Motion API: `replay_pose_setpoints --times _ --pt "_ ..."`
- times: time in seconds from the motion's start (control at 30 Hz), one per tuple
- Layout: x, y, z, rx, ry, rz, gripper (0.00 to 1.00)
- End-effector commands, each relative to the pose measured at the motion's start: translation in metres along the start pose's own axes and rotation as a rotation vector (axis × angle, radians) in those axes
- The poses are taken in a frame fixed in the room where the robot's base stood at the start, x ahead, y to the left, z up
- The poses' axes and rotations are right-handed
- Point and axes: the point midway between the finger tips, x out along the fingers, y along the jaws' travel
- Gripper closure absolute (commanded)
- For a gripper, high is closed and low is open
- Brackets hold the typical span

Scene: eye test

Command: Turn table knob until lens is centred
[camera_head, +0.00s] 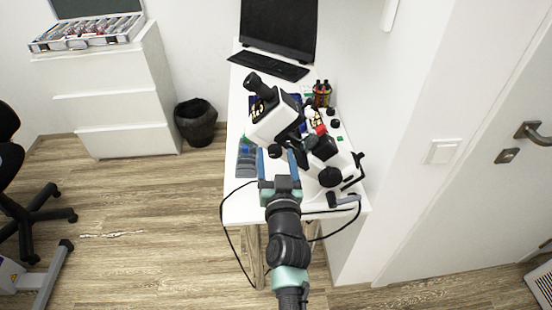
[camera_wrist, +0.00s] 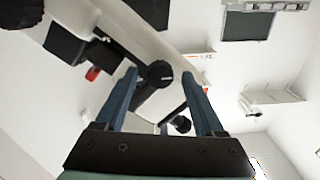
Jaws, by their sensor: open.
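A white and black optical instrument (camera_head: 268,122) with a tilted black eyepiece (camera_head: 256,84) stands on the white table. It carries several black knobs, including a large round one (camera_head: 330,177) at its right. My gripper (camera_head: 276,152) has two blue fingers and is open at the instrument's near left side. In the wrist view, a black knob (camera_wrist: 155,73) shows between the open fingertips of my gripper (camera_wrist: 160,74); I cannot tell whether they touch it. A second black knob (camera_wrist: 181,124) lies lower, between the fingers. I cannot tell which knob is the table knob. No lens is clearly visible.
A monitor (camera_head: 279,27) and a keyboard (camera_head: 268,66) are at the table's far end. A wall is close on the right. A black bin (camera_head: 196,123) stands left of the table, with open floor in front.

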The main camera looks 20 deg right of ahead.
Motion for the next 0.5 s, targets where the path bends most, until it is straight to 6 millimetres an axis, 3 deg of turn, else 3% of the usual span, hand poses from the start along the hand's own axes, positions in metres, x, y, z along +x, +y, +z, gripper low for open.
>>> replay_pose_setpoints --times 0.27,0.5 --pt "0.0012 0.0 -0.0005 0.0 0.0 0.0 0.29" --pt "0.001 0.0 -0.0004 0.0 0.0 0.0 0.72"
